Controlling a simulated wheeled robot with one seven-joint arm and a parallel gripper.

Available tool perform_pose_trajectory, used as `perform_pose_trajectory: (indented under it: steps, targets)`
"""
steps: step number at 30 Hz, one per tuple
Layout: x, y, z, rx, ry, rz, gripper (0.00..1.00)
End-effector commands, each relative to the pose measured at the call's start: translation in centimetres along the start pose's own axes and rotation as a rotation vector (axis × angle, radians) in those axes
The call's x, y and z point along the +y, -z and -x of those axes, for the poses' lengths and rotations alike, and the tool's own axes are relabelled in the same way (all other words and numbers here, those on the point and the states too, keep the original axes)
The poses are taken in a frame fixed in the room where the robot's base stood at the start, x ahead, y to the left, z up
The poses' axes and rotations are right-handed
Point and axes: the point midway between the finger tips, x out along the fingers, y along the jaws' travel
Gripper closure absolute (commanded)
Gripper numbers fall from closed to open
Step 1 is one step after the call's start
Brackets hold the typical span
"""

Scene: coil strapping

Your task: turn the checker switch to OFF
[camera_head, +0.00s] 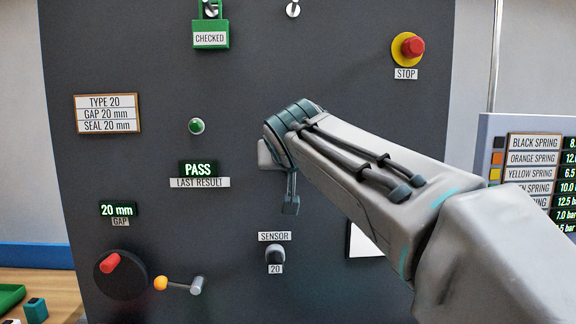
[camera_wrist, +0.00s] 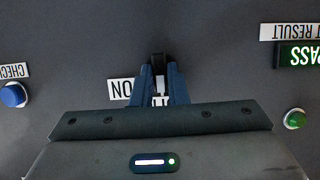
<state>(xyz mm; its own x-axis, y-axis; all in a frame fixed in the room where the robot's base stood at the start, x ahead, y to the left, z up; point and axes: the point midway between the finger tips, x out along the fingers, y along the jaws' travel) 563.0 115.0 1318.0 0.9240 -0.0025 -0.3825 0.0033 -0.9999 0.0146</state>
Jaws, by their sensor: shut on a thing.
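The checker switch's dark knob (camera_wrist: 158,62) shows in the wrist view between the two blue fingers of my gripper (camera_wrist: 159,80). My gripper is shut on this knob, at the dark panel. A white ON label (camera_wrist: 120,89) sits to the left of the fingers. A second white label (camera_wrist: 160,101) is mostly hidden between the fingers, and I cannot read it fully. The knob looks roughly upright in the picture, but its exact setting is hard to tell. In the head view my arm hides the switch.
The dark panel (camera_head: 150,60) carries a green lamp (camera_head: 196,126), a PASS display (camera_head: 198,169), a red stop button (camera_head: 413,46), a sensor knob (camera_head: 275,254), a red-handled dial (camera_head: 120,275) and an orange-tipped lever (camera_head: 180,285). A spring chart (camera_head: 525,130) stands at right.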

Motion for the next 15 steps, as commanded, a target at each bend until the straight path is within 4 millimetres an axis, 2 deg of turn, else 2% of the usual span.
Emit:
perform_pose_trajectory:
  steps: [6,7,9,15]
  targets:
    - [0.02,-0.01,0.0,-0.001,-0.001,0.003,1.0]
    - [0.02,-0.01,0.0,-0.001,-0.001,0.003,0.84]
    - [0.02,-0.01,0.0,0.0,-0.001,0.003,0.65]
    - [0.01,-0.01,0.0,0.0,0.0,0.001,0.65]
